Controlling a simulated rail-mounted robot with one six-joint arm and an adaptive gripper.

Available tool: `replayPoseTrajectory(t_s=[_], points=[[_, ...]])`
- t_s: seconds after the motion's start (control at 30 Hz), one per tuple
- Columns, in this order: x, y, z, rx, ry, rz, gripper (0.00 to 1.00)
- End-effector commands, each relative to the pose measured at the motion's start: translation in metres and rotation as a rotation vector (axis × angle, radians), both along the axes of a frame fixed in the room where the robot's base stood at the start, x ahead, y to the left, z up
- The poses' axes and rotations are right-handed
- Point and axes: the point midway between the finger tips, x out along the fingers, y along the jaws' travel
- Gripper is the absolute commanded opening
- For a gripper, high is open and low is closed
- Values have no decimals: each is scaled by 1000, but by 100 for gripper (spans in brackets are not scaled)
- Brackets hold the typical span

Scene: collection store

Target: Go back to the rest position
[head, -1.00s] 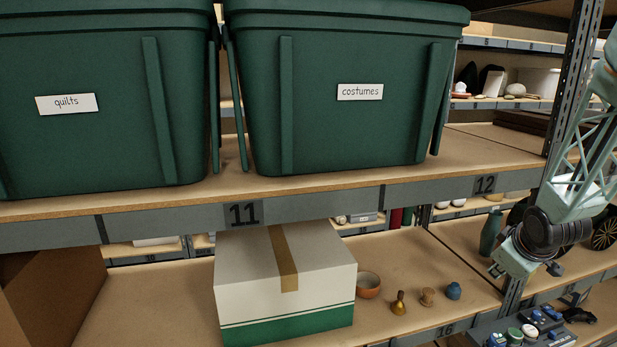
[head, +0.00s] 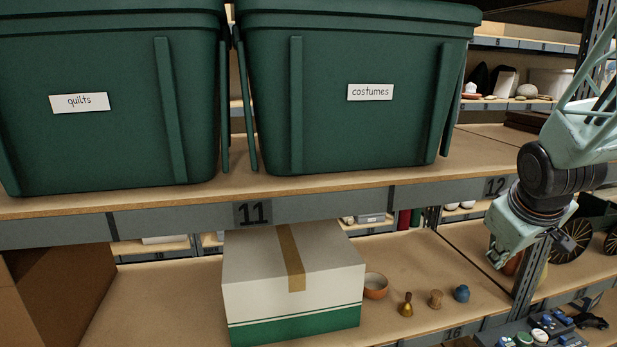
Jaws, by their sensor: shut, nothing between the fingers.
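My gripper (head: 500,258) is at the right of the head view, at the end of my pale green arm. It hangs in front of the shelf upright, below the shelf edge marked 12. It is shut and holds nothing. Its fingertips are small and partly hidden by the wrist housing. It is apart from the small objects on the lower shelf.
Green bins labelled quilts (head: 120,135) and costumes (head: 345,135) stand on the upper shelf. Below are a white-and-green carton (head: 255,285), a terracotta bowl (head: 375,290), a brass bell (head: 406,306), a wooden piece (head: 436,299) and a blue object (head: 461,293). A metal upright (head: 526,290) stands right.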

Motion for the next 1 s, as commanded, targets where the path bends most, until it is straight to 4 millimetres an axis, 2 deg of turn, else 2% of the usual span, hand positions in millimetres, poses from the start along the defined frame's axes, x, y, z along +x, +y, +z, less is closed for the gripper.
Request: replayPoseTrajectory(t_s=[0.1,0.5,1.0], points=[[-14,16,14,15,2,-17,0],[-70,65,47,73,20,-78,0],[-149,124,77,161,48,-143,0]])
